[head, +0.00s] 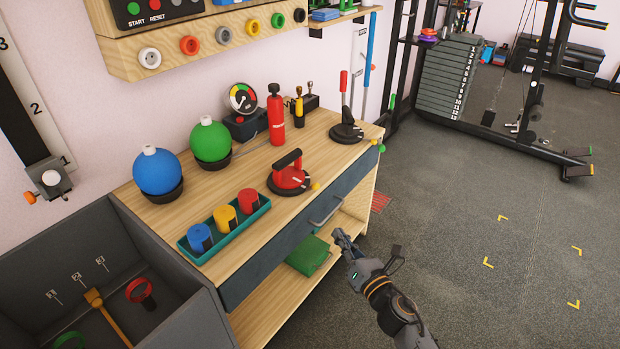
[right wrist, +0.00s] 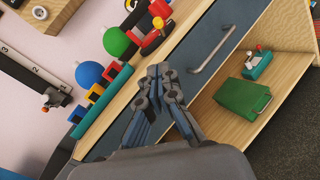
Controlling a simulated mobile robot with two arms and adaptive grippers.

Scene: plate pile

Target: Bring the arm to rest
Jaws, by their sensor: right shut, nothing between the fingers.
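My right gripper (head: 340,236) is in front of the wooden workbench, right of the drawer handle and near the shelf opening. It is shut and empty. In the right wrist view its fingers (right wrist: 160,72) are closed together, seen against the dark drawer front (right wrist: 212,35). The drawer handle (head: 326,212) is apart from the fingers; it also shows in the right wrist view (right wrist: 213,50). My left gripper is in neither view.
On the workbench top (head: 180,220) are a blue ball (head: 157,172), a green ball (head: 210,142), a red suction-cup device (head: 290,178) and a teal tray (head: 255,216) with colored weights. A green box (head: 308,255) sits on the lower shelf. Floor (head: 450,240) on the right is clear.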

